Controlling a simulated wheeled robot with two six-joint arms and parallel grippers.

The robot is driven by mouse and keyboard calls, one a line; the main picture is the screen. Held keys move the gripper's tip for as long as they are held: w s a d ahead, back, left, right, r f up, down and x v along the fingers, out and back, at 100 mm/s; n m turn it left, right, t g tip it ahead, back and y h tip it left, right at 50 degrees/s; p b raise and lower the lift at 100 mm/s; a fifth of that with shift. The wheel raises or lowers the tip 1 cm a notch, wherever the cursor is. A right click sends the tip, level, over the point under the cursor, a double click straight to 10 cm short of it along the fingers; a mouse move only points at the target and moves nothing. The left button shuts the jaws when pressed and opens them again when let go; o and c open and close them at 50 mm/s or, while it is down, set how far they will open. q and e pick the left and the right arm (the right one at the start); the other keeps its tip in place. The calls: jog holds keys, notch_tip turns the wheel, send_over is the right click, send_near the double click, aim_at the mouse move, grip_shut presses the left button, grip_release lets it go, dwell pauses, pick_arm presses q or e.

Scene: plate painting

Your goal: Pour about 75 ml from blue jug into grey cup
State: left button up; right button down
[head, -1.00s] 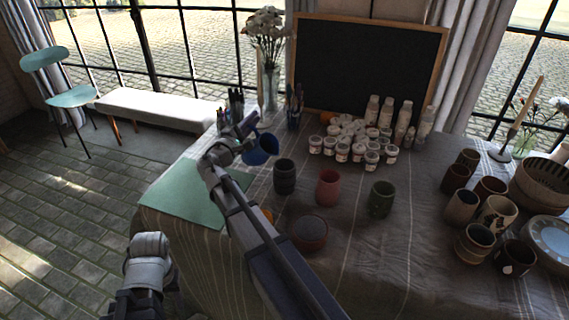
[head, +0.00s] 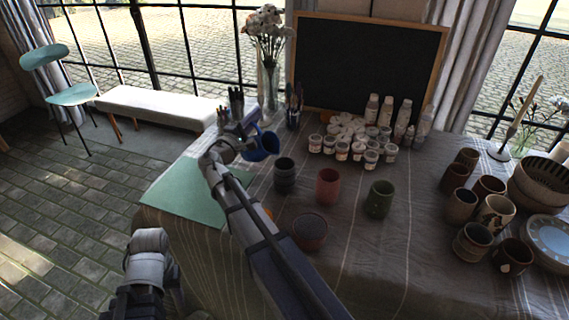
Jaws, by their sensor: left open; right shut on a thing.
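The blue jug (head: 265,147) is held in the air near the left part of the table, above and to the left of the grey cup in the picture. It looks tilted; its contents and any stream cannot be made out. My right gripper (head: 249,134) is shut on the jug from the left side. The dark grey cup (head: 285,178) stands upright on the table just below and to the right of the jug, apart from it in the picture. Part of my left arm shows at the lower left; its gripper fingers are not visible.
A reddish bowl (head: 310,232) is in front. Small paint jars (head: 342,151), a flower vase (head: 270,88) and a brush holder (head: 293,117) stand behind. A green mat (head: 180,192) lies left.

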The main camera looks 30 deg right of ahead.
jog(key=shift+s+d+r+m+h+p, duration=0.25)
jog(key=shift+s+r+m+p, duration=0.3)
jog(key=shift+m, duration=0.35)
jog(key=shift+s+d+r+m+h+p, duration=0.15)
jog(key=shift+s+d+r+m+p, duration=0.15)
jog(key=shift+s+r+m, duration=0.35)
dwell(2.2)
jog(key=shift+w, duration=0.2)
jog(key=w+f+n+b, duration=0.1)
jog(key=w+a+f+n+b, duration=0.1)
jog(key=f+n, duration=0.1)
jog(key=shift+y, duration=0.4)
jog(key=shift+w+a+f+n, duration=0.15)
jog(key=shift+w+n, duration=0.1)
jog(key=shift+n, duration=0.1)
jog(key=shift+w+a+f+n+y+b, duration=0.15)
jog(key=shift+w+a+f+n+b, duration=0.15)
jog(key=shift+w+f+n+b, duration=0.4)
jog(key=shift+w+a+f+n+y+b, duration=0.2)
jog(key=shift+w+f+n+b, duration=0.25)
jog(key=shift+n, duration=0.45)
jog(key=shift+s, duration=0.1)
jog(key=shift+f, duration=0.1)
